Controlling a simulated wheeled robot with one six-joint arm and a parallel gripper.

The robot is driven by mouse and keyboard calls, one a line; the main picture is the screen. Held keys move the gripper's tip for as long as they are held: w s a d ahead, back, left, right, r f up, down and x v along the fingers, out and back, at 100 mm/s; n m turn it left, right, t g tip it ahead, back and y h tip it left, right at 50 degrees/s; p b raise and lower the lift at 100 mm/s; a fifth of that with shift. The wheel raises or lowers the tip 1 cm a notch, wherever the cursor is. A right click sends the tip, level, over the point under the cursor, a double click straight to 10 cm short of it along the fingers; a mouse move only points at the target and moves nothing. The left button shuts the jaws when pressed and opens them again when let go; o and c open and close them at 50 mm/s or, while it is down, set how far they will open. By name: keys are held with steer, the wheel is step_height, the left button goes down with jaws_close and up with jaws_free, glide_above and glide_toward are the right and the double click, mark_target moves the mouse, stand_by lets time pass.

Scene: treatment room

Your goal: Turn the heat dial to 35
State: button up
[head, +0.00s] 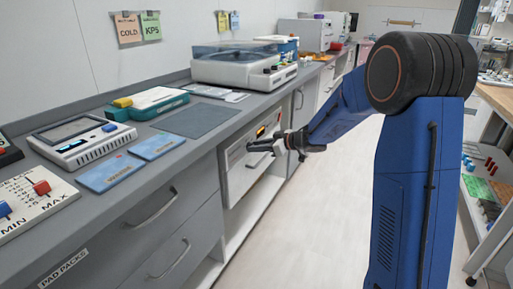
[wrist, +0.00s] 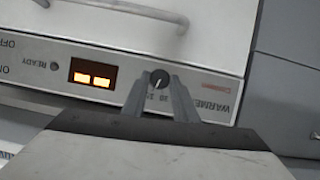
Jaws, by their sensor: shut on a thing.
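The warmer (head: 236,172) is built in under the counter, with a pale front panel. In the wrist view its panel (wrist: 215,85) appears upside down, with "WARME", "READY", "ON" and "OFF" lettering. The small round heat dial (wrist: 159,79) is dark with a light pointer line. My gripper (wrist: 160,88) is shut on the heat dial, with one finger on each side. Small numbers show beside the fingers, but I cannot read the setting. A lit orange display (wrist: 93,76) sits left of the dial. In the head view my gripper (head: 275,144) reaches the panel and hides the dial.
A metal handle (wrist: 125,10) crosses the warmer's front near the dial. The grey counter (head: 222,120) above holds a white device (head: 82,141), blue cards (head: 155,146) and a slider board (head: 32,198). The floor (head: 300,220) beside the cabinets is clear.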

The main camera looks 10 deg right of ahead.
steer(key=shift+m, duration=0.3)
stand_by(0.4)
steer(key=o, duration=1)
steer(key=v, duration=1.7)
steer(key=shift+w+d+r, duration=0.15)
steer(key=shift+d+r, duration=0.05)
steer(key=shift+d, duration=0.1)
steer(key=shift+r, duration=0.1)
